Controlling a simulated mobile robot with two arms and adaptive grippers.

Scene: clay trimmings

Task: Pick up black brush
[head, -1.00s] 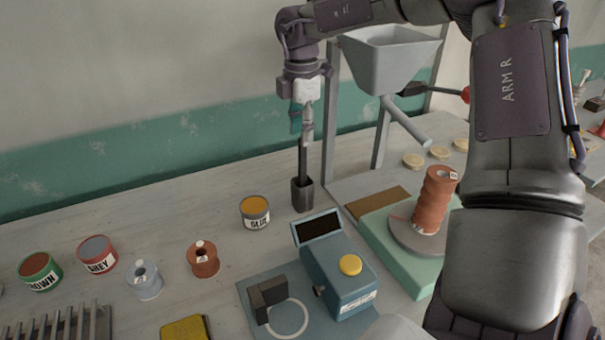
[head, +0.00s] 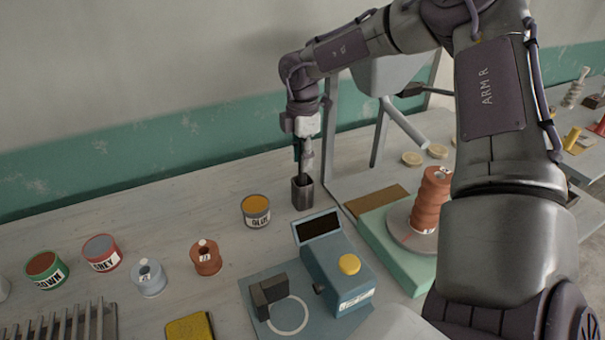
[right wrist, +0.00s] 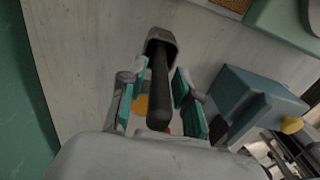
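The black brush (right wrist: 159,90) stands handle up in a dark square holder (head: 302,194), which also shows in the right wrist view (right wrist: 162,36). Its lower end is hidden inside the holder. My right gripper (head: 303,165) is just above the holder, pointing down. In the right wrist view its teal-padded fingers (right wrist: 160,92) are apart, one on each side of the handle, with a gap visible on the right side. My left gripper is not in view.
A hopper on a frame (head: 385,75) stands behind.

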